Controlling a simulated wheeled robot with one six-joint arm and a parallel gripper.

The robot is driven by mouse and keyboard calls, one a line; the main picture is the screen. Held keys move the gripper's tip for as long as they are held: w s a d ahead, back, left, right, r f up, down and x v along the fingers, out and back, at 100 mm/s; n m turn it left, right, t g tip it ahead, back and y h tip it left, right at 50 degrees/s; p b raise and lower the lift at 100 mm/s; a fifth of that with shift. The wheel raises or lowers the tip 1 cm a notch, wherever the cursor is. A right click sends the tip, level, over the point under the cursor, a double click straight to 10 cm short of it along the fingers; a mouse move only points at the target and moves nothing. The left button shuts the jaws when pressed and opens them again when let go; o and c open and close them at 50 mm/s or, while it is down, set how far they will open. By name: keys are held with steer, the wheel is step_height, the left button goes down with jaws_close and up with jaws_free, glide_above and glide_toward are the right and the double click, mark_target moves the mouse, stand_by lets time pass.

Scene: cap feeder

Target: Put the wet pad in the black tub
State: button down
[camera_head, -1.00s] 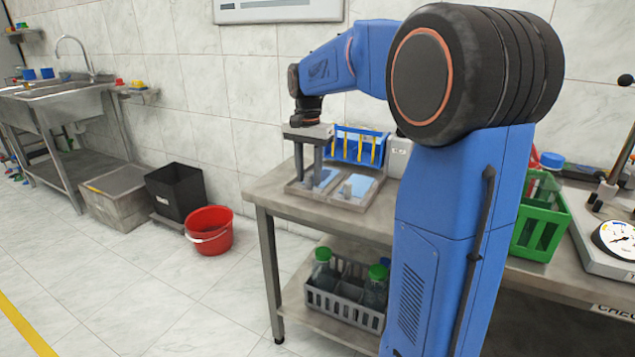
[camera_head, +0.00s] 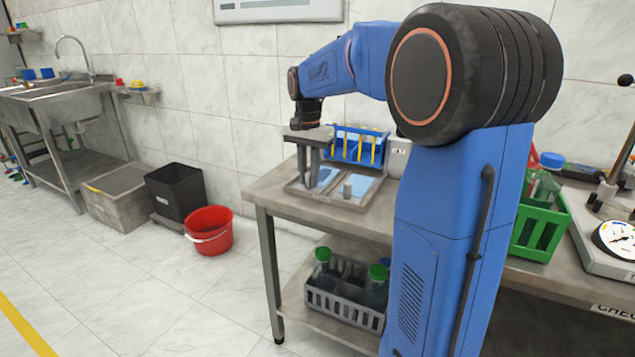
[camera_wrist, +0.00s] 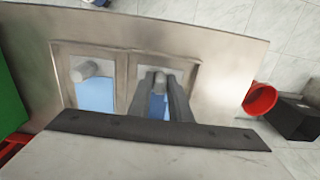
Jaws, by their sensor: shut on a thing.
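A metal tray (camera_head: 352,205) on the steel table has two compartments, each with a light blue pad with a grey knob. My gripper (camera_head: 307,186) points down over the left compartment in the head view, its fingers close together. In the wrist view my gripper (camera_wrist: 160,80) is shut on the grey knob of one blue pad (camera_wrist: 157,106), which appears still inside its compartment. The other blue pad (camera_wrist: 96,95) lies beside it. I cannot tell by look which is wet. The black tub (camera_head: 176,193) stands on the floor by the wall, left of the table; it also shows in the wrist view (camera_wrist: 294,120).
A red bucket (camera_head: 208,231) stands in front of the black tub, between it and the table. A grey box (camera_head: 115,197) is left of the tub. A blue rack (camera_head: 357,147) stands behind the tray. A green crate (camera_head: 541,222) is at the right.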

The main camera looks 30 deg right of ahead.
steer(key=shift+r, duration=3.35)
